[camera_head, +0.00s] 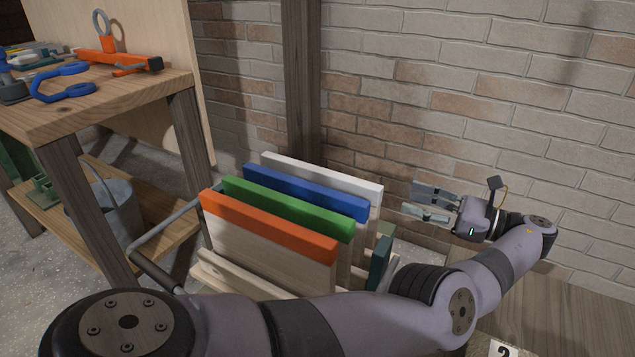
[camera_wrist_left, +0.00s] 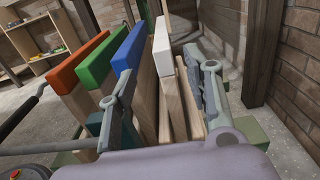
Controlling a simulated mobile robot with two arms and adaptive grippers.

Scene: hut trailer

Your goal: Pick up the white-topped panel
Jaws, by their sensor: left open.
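The white-topped panel (camera_head: 320,176) stands upright in a wooden rack, the rearmost of the coloured-top panels and nearest the brick wall. My left gripper (camera_head: 412,197) is open and empty to the right of the rack, its fingers pointing at the panel's right end with a small gap in the head view. In the left wrist view the white top (camera_wrist_left: 163,42) appears between the two spread fingers, with the blue top (camera_wrist_left: 130,46) near the left finger. The panel's lower part is hidden behind the other panels in the head view. My right gripper is not in view.
Blue (camera_head: 300,192), green (camera_head: 285,208) and orange-topped (camera_head: 265,226) panels stand in front of the white one, closely spaced. A brick wall (camera_head: 500,90) is close behind. A wooden workbench (camera_head: 120,105) with tools stands left, a metal bucket (camera_head: 118,205) on its lower shelf.

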